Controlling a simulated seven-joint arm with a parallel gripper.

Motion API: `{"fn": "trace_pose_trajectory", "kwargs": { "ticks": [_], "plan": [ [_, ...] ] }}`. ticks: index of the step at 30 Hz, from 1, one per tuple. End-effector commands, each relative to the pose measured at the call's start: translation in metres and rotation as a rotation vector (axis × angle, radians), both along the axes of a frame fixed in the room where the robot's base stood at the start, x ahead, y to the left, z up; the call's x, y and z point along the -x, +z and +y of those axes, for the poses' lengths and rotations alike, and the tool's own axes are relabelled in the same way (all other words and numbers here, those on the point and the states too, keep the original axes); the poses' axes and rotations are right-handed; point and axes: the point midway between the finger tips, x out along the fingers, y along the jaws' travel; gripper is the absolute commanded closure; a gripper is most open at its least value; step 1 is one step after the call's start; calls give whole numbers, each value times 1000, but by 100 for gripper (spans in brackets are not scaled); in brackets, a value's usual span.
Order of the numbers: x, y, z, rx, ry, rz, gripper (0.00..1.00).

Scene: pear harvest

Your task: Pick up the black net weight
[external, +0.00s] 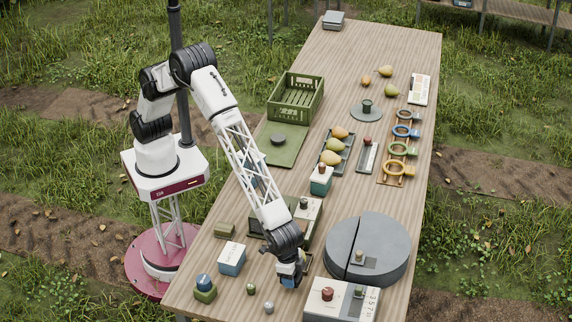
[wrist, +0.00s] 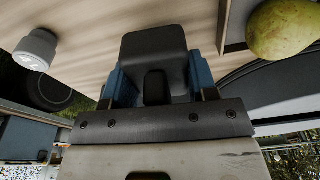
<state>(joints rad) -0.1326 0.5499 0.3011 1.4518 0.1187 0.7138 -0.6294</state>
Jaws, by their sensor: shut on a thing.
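My gripper (external: 291,277) is over the near part of the table, pointing down, between the small weights on the left and the round grey disc on the right. In the wrist view its blue fingers (wrist: 155,82) are shut on a dark, rounded block, the black net weight (wrist: 154,48), one finger on each side. In the external view the weight is hidden by the gripper. Whether it touches the table is not clear.
A white-capped weight (wrist: 36,48) and a pear (wrist: 285,27) show beside the gripper. A large grey disc (external: 340,247) and a white box with knobs (external: 325,303) are close on the right. A white-and-blue block (external: 231,258) stands left. A green crate (external: 285,110) is farther back.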

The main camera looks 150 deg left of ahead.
Motion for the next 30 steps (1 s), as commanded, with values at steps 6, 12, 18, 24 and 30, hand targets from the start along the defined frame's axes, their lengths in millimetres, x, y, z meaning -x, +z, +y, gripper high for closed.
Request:
{"fn": "trace_pose_trajectory", "kwargs": {
  "ticks": [6, 12, 18, 24, 30],
  "plan": [
    [24, 7, -3, -1, 1, -1, 80],
    [54, 9, -8, 0, 1, 0, 80],
    [86, 12, -12, 0, 0, 0, 80],
    [115, 15, -17, 0, 0, -2, 80],
    [139, 17, -20, -1, 0, -1, 80]
  ]
}}
